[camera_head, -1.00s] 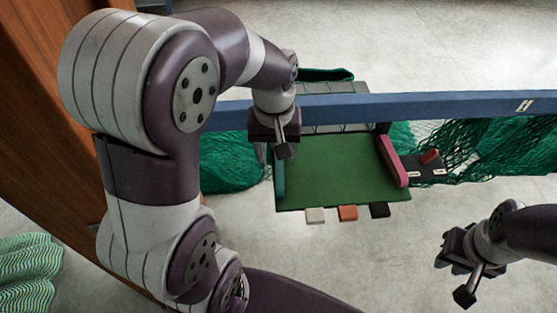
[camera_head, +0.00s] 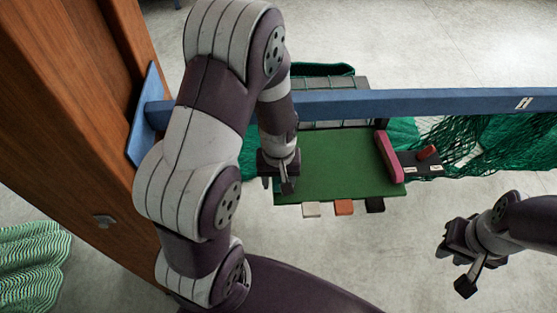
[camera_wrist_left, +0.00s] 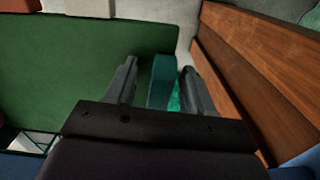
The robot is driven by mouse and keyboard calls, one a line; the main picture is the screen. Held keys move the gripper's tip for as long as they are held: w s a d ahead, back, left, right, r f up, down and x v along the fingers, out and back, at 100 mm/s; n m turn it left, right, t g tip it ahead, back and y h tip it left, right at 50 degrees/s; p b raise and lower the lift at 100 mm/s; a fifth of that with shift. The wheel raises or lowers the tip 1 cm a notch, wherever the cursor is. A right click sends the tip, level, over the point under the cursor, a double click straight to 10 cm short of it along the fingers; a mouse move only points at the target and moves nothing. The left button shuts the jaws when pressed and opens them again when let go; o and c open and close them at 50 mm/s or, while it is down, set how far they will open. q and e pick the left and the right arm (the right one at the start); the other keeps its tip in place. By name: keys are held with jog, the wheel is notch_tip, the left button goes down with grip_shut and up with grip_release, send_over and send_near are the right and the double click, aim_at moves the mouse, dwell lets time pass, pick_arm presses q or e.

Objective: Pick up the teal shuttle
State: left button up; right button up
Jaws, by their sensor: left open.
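The teal shuttle (camera_wrist_left: 162,82) stands between the two fingers of my left gripper (camera_wrist_left: 158,72) in the left wrist view, along the edge of the green board (camera_wrist_left: 60,60). The fingers are open, one on each side, with a gap visible on the left; contact is not clear. In the head view my left gripper (camera_head: 276,184) is over the left edge of the green board (camera_head: 335,165) and hides most or all of the shuttle. My right gripper (camera_head: 458,268) hangs over the floor at lower right, away from the board; its jaw state is unclear.
A pink shuttle (camera_head: 389,158) lies at the board's right edge. A dark tray (camera_head: 420,170) with a red piece (camera_head: 427,152) is beside it. White, orange and black tabs line the front. A blue beam (camera_head: 430,101) crosses behind; a wooden panel (camera_head: 75,120) stands left.

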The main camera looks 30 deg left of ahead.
pick_arm(q)
jog(key=shift+s+a, duration=0.15)
jog(key=shift+s, duration=0.05)
grip_shut()
jog(key=shift+w, duration=0.1)
jog(key=shift+r, duration=0.15)
